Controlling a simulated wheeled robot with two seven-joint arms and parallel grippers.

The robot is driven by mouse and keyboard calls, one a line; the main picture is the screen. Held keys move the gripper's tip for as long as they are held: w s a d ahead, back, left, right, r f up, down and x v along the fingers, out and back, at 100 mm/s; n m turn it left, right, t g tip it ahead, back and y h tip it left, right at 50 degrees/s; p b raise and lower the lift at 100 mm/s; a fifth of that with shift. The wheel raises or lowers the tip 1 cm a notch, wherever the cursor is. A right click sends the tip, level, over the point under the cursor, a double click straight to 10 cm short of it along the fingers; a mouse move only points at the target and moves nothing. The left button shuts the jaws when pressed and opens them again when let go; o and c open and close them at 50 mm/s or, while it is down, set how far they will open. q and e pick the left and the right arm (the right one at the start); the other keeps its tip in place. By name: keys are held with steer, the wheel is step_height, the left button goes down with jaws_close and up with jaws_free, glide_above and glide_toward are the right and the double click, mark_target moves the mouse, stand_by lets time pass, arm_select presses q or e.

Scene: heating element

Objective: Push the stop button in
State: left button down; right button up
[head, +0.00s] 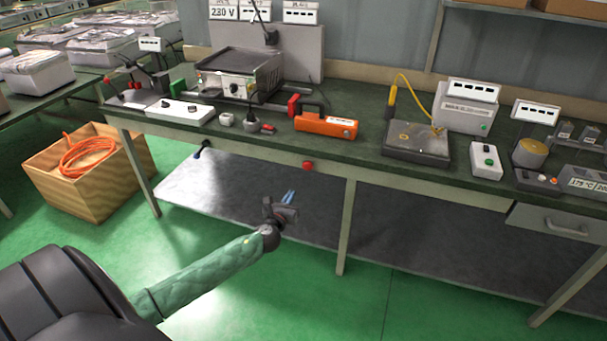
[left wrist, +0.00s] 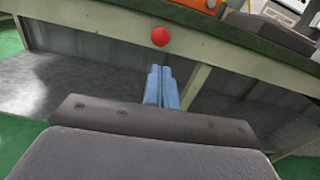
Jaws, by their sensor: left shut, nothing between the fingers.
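A round red button (head: 308,165) sits on the front rail of the green-topped workbench (head: 365,160), below the tabletop edge. It also shows in the left wrist view (left wrist: 160,36), just beyond and above my fingertips. My left gripper (head: 289,195) is in front of the bench, lower than the red button and a little to its left in the head view. Its two blue fingers (left wrist: 160,68) are together and empty, apart from the button. Whether the button is in or out cannot be told. My right gripper is not in view.
On the bench stand a grill-like heater (head: 238,75), an orange tool (head: 326,125), a dark plate device (head: 417,142) and a white switch box (head: 487,160). A bench leg (head: 346,225) stands right of the gripper. A wooden crate (head: 88,172) is at left.

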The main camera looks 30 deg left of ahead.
mark_target(307, 168)
arm_select(q)
steer(key=shift+m, duration=0.3)
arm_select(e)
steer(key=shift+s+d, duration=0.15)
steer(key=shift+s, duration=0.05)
